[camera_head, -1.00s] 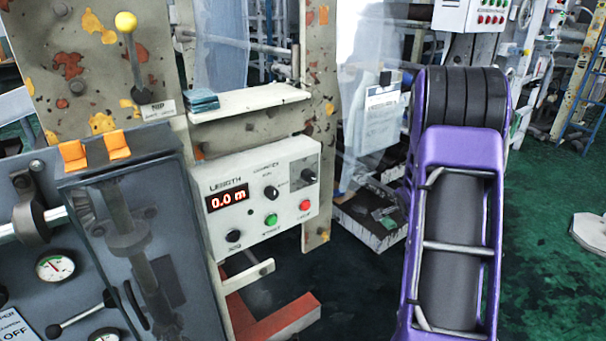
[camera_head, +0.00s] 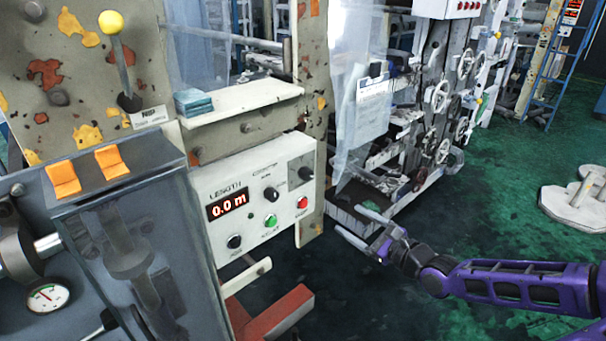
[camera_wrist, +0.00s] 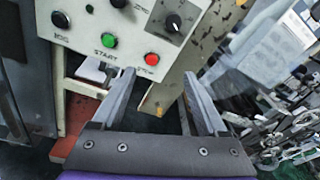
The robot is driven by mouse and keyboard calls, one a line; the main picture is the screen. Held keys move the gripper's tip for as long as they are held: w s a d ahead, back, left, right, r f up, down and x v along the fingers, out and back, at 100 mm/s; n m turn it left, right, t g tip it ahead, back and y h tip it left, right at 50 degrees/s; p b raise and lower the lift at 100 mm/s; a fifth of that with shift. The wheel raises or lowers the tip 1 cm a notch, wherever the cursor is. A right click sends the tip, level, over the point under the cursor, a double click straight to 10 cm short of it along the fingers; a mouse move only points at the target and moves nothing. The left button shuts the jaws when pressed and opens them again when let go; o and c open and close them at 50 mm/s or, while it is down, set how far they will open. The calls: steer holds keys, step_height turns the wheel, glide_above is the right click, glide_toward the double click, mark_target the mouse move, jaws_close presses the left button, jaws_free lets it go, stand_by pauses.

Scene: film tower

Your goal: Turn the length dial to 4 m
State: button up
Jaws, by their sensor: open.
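The white control panel (camera_head: 255,195) has a red display (camera_head: 227,205) reading 0.0 m under the word LENGTH. A black knob (camera_head: 271,194) sits near its middle. Another black knob (camera_head: 305,173) sits on a grey square plate at the upper right; it also shows with a white pointer line in the wrist view (camera_wrist: 173,22). The small labels are too blurred to tell which knob is the length dial. My gripper (camera_head: 347,217) is open and empty, to the right of the panel and apart from it. In the wrist view my gripper (camera_wrist: 158,76) points toward the panel's lower right edge.
A shelf (camera_head: 245,101) with teal pads juts out above. A red bracket (camera_head: 280,315) lies below.

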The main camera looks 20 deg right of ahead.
step_height(320, 180, up, 4)
steer(key=f+t, duration=0.1)
glide_toward(309, 176)
steer(key=x, duration=0.9)
steer(key=shift+w, duration=0.15)
steer(key=shift+b, duration=0.3)
jaws_close()
